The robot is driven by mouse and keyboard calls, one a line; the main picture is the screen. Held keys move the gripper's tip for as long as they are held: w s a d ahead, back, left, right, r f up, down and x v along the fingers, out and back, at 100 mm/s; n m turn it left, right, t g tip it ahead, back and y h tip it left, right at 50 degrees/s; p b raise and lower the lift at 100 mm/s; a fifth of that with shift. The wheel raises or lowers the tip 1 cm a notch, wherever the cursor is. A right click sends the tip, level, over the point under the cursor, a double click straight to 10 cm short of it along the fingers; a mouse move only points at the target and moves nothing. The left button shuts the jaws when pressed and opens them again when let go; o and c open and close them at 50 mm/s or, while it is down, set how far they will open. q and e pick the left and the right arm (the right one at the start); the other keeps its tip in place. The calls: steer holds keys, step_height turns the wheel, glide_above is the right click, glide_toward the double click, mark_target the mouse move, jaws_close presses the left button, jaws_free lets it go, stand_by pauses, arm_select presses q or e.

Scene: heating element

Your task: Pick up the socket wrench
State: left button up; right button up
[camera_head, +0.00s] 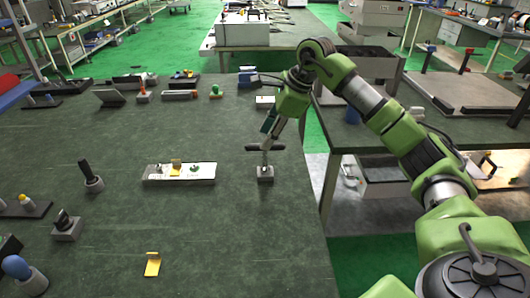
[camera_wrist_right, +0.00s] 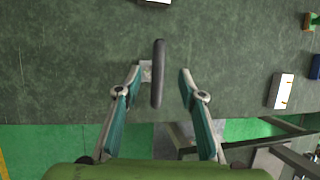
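The socket wrench (camera_head: 257,148) appears to be the T-shaped tool with a dark crossbar, standing upright in a small grey block (camera_head: 265,174) near the table's right edge. In the right wrist view its crossbar (camera_wrist_right: 159,60) runs lengthwise between the fingertips, with the block (camera_wrist_right: 146,68) partly hidden behind the left finger. My right gripper (camera_wrist_right: 159,76) is open, with a finger on either side of the crossbar and gaps showing. In the head view the right gripper (camera_head: 268,130) is right at the tool's top; contact cannot be told. My left gripper is not in view.
A grey tray (camera_head: 205,172) with small parts lies left of the tool. A yellow piece (camera_head: 152,265) is near the front. Holders with tools stand at the left, and several small items line the back. The table's right edge is close to the tool.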

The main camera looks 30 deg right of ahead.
mark_target(265, 158)
steer(key=shift+s+d+p+x, duration=0.15)
steer(key=shift+p+x, duration=0.1)
steer(key=shift+x, duration=1.1)
steer(key=shift+s+d+p+x, duration=0.15)
steer(key=shift+p+x, duration=0.1)
steer(key=shift+x, duration=1.15)
steer(key=shift+f, duration=0.1)
jaws_close()
